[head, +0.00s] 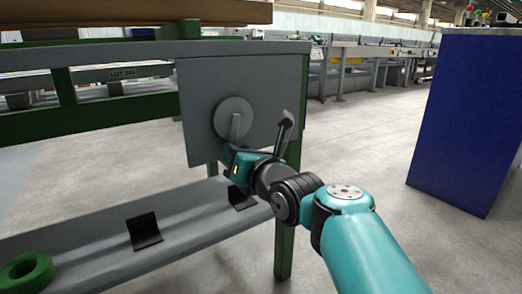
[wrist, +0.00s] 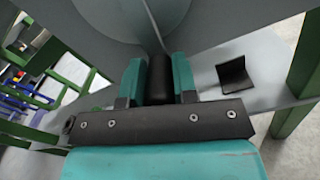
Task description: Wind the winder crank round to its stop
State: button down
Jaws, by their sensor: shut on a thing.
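The winder disc (head: 233,112) is a round grey plate on the grey side panel of the table. Its crank arm (head: 235,126) points straight down from the disc's middle. In the wrist view the crank arm (wrist: 153,25) runs to a black handle (wrist: 160,72). My gripper (head: 228,153) is at the lower end of the crank arm, just below the disc. In the wrist view my gripper (wrist: 159,80) has its two teal fingers on either side of the black handle, shut on it. The handle is hidden by the gripper in the head view.
The grey panel (head: 200,85) stands close behind the gripper. A lower grey shelf (head: 100,250) holds black brackets (head: 145,231) and a green ring (head: 26,272). A green table leg (head: 285,240) stands below the panel. A blue cabinet (head: 465,120) is at right, with open floor between.

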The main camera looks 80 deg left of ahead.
jog(key=shift+w+a+r+n, duration=0.1)
jog(key=shift+w+n, duration=0.05)
jog(key=shift+n, duration=0.35)
jog(key=shift+w+p, duration=0.1)
jog(key=shift+p, duration=0.2)
jog(key=c, duration=0.9)
grip_release()
jog(key=shift+w+f+b, duration=0.15)
jog(key=shift+f+b, duration=0.15)
jog(key=shift+b, duration=0.35)
